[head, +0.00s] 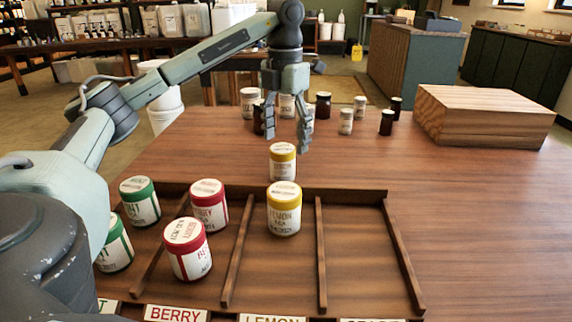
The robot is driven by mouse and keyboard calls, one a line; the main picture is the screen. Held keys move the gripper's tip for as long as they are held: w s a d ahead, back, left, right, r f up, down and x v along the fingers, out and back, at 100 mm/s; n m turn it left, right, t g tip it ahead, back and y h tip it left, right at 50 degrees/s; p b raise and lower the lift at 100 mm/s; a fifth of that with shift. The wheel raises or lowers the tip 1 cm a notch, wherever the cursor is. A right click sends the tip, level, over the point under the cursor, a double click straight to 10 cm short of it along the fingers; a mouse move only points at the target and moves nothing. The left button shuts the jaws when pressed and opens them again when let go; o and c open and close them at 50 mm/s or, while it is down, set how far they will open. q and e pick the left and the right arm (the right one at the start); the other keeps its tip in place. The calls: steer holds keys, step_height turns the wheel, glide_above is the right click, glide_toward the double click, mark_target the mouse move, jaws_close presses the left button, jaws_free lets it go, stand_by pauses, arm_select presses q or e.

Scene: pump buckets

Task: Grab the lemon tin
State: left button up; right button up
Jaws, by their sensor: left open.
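A yellow-lidded tin (283,165) stands upright at the far edge of the tray; its label is too small to read surely. A second yellow-lidded tin (284,214), labelled lemon, stands in the tray's lane above the LEMON card (272,319). My left gripper (287,137) points down with its fingers spread, above and around the far yellow lid in the picture. It holds nothing, and I cannot tell its exact height over the lid. My right gripper is out of view.
The wooden tray (343,192) has low dividers. Red-lidded tins (188,250) and green-lidded tins (140,203) stand in its left lanes. Several jars (346,121) stand at the table's back, beside a wooden box (483,118). The tray's right lane and the table's right side are clear.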

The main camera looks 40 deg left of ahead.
mark_target(283, 165)
arm_select(q)
steer(key=shift+s+a, duration=0.15)
steer(key=shift+a, duration=0.15)
steer(key=shift+a+f, duration=0.2)
steer(key=f, duration=0.7)
steer(key=shift+w+f, duration=0.15)
steer(key=shift+w, duration=0.1)
steer(key=c, duration=1.4)
